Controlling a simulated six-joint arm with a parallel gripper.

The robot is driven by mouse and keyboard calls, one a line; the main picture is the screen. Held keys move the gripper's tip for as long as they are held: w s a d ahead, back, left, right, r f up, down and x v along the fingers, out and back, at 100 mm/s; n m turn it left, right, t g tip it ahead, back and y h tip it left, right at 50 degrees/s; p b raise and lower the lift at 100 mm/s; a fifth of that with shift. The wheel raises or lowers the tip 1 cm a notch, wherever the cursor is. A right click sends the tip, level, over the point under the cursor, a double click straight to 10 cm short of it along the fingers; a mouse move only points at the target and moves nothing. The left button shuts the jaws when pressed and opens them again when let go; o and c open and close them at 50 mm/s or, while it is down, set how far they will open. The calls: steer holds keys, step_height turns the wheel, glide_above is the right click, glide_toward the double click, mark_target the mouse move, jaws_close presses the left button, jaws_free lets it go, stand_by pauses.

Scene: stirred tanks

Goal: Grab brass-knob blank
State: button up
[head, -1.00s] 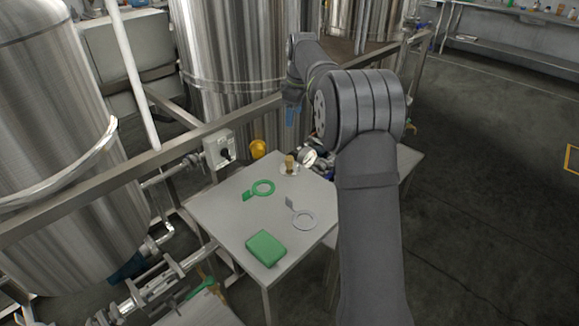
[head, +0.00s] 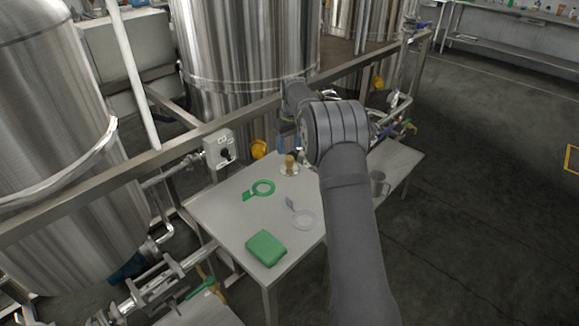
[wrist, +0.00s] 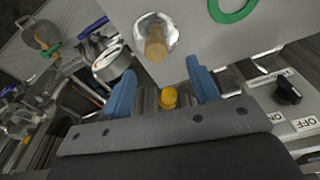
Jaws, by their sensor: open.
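The brass-knob blank (head: 289,168) is a shiny round disc with an upright brass knob. It sits on the light grey table (head: 228,218) near its back edge. In the wrist view the blank (wrist: 155,40) is at the top centre, beyond my fingertips and apart from them. My gripper (wrist: 161,88) is open, with two blue fingers and nothing held between them. In the head view my gripper (head: 287,136) is above and behind the blank, and my arm partly hides it.
A green ring with a tab (head: 262,188), a grey ring with a tab (head: 304,220) and a green block (head: 265,248) lie on the table. A switch box (head: 219,150) and yellow part (head: 259,149) are at the back. A metal cup (head: 379,184) stands right of my arm.

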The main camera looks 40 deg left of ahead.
mark_target(290, 157)
steer(key=f, duration=0.7)
steer(key=shift+w+a+f, duration=0.1)
steer(key=shift+w+a, duration=0.2)
steer(key=shift+w, duration=0.1)
steer(key=shift+c, duration=0.4)
steer(key=c, duration=1.1)
jaws_close()
